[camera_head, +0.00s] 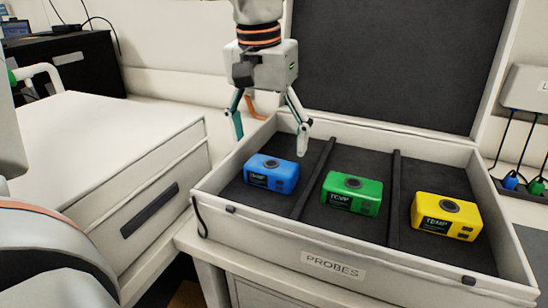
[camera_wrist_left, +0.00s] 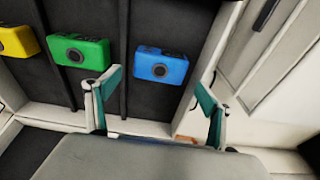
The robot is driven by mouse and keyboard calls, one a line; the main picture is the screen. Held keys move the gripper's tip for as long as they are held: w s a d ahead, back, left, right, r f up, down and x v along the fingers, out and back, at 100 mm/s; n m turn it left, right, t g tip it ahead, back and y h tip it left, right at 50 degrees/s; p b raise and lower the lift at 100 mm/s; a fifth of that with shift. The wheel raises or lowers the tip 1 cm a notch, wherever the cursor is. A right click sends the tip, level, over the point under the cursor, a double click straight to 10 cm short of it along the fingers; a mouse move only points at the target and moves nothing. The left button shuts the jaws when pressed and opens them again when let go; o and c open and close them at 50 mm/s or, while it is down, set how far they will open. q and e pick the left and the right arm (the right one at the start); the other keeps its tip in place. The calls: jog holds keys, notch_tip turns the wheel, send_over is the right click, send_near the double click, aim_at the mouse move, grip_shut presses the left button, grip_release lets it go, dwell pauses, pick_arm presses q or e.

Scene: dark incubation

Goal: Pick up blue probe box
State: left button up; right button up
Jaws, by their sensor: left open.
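The blue probe box (camera_head: 271,173) lies in the left compartment of the open probe case (camera_head: 300,240). It also shows in the left wrist view (camera_wrist_left: 161,66), ahead of the fingers and between their lines. My left gripper (camera_head: 270,131) is open and empty, above the back left part of the case. Its fingers are spread and apart from the blue box, which lies below and nearer the camera. In the left wrist view the two fingertips (camera_wrist_left: 160,85) stand on either side of the blue box. My right gripper is not in view.
A green probe box (camera_head: 352,193) lies in the middle compartment and a yellow one (camera_head: 446,217) in the right. Dark dividers (camera_head: 315,180) separate them. The raised lid (camera_head: 385,65) stands behind. A white drawer unit (camera_head: 120,160) is on the left.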

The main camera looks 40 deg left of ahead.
aim_at(271, 164)
pick_arm(q)
jog(key=shift+w+a, duration=0.15)
jog(key=shift+w, duration=0.1)
jog(key=shift+w+f, duration=0.15)
jog(key=shift+f, duration=0.05)
notch_tip(271, 164, down, 2)
jog(key=shift+f+b, duration=0.25)
jog(key=shift+b, duration=0.05)
jog(key=f, duration=0.4)
jog(key=shift+w+f+b, duration=0.35)
jog(key=shift+f, duration=0.05)
jog(key=shift+r, duration=0.1)
jog(key=c, duration=1.2)
